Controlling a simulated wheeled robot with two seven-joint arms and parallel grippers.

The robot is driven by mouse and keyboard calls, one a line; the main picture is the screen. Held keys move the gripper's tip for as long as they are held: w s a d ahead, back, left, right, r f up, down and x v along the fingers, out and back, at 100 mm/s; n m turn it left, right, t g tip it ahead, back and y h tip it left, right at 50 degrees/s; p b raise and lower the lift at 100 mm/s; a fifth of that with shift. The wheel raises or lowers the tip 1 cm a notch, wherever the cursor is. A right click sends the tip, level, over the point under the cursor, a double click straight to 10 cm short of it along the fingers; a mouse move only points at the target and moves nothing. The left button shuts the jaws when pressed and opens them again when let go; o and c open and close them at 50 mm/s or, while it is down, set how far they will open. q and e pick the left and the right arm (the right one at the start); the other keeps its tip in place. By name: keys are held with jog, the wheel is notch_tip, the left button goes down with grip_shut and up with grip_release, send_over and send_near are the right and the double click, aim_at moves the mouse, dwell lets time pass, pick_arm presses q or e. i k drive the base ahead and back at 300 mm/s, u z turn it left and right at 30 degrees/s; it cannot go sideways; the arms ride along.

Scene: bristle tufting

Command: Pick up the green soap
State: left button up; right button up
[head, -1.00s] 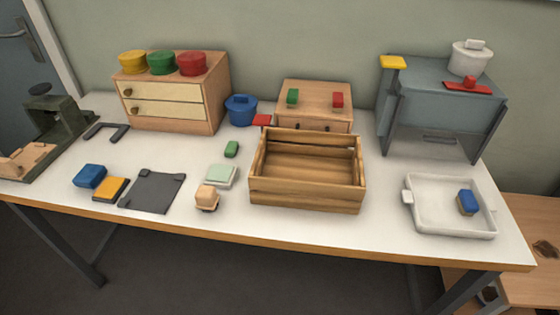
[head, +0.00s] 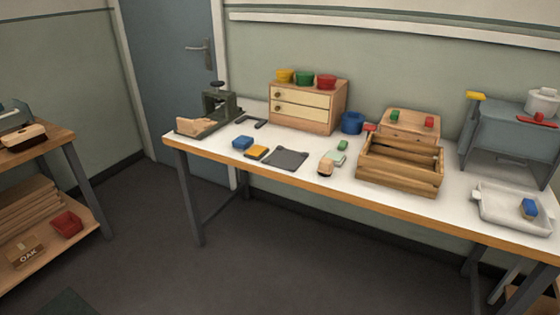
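A small green block (head: 343,145), which may be the green soap, lies on the white table top (head: 215,144) left of the open wooden crate (head: 398,179). A pale green, flat block (head: 337,157) lies just in front of it. I cannot tell for certain which of the two is the soap. A small tan block on a dark base (head: 325,168) stands in front of the pale one. Neither of my grippers shows in the head view.
A blue block (head: 242,143), a yellow-orange block (head: 257,152) and a dark flat plate (head: 286,158) lie to the left. A white tray (head: 488,218) holds a blue block at right. Another table (head: 55,141) stands far left. The floor (head: 270,260) between is clear.

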aim_at(342, 146)
jog(key=u, duration=1.2)
jog(key=i, duration=1.5)
jog(key=z, duration=0.95)
jog(key=i, duration=0.65)
jog(key=z, duration=0.65)
